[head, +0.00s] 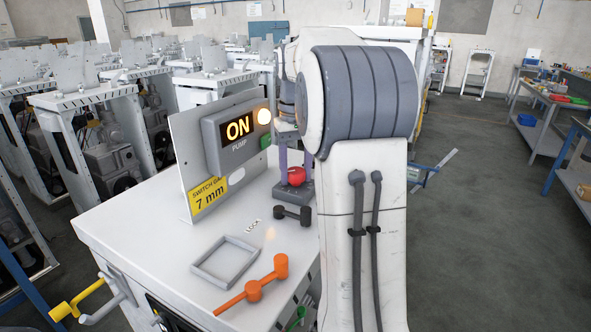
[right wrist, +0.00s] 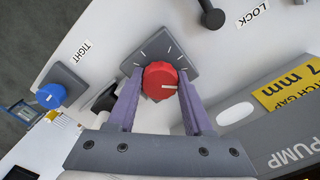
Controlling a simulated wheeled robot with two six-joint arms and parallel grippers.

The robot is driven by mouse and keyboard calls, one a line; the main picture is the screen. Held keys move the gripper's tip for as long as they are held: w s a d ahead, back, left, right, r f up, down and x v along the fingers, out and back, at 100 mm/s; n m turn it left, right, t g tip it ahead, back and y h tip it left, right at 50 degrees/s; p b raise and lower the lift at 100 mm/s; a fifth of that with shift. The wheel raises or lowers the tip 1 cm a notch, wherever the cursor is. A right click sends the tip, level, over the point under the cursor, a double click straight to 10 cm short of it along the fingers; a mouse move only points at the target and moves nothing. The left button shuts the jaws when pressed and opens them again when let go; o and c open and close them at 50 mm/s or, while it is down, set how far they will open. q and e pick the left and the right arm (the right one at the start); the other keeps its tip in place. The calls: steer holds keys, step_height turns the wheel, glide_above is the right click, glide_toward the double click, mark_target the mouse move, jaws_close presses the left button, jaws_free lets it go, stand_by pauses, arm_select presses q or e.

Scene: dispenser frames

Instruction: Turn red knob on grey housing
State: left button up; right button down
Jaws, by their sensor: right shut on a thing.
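The red knob (head: 296,177) sits on a small grey housing (head: 306,194) at the right side of the white table top, partly behind my right arm in the head view. My left gripper does not show.
A grey panel reading "ON" and "PUMP" (head: 233,143) stands behind, above a yellow "7 mm" label (head: 209,197). A black handle (head: 292,214), a grey square frame (head: 225,262) and an orange lever (head: 254,290) lie nearer. A blue knob (right wrist: 50,95) is beyond the housing.

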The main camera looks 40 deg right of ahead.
mark_target(296, 170)
steer(key=shift+r+m+p, duration=0.25)
steer(key=shift+m+p, duration=0.55)
steer(key=shift+m, duration=0.3)
steer(key=shift+f+m+p, duration=0.1)
steer(key=shift+m+p, duration=0.35)
steer(key=shift+m, duration=0.45)
steer(key=shift+f+m, duration=0.1)
steer(key=shift+m, duration=0.2)
steer(key=shift+c, duration=1.5)
jaws_free()
step_height(296, 170, up, 10)
steer(key=shift+r+p, duration=0.25)
steer(key=shift+p, duration=0.05)
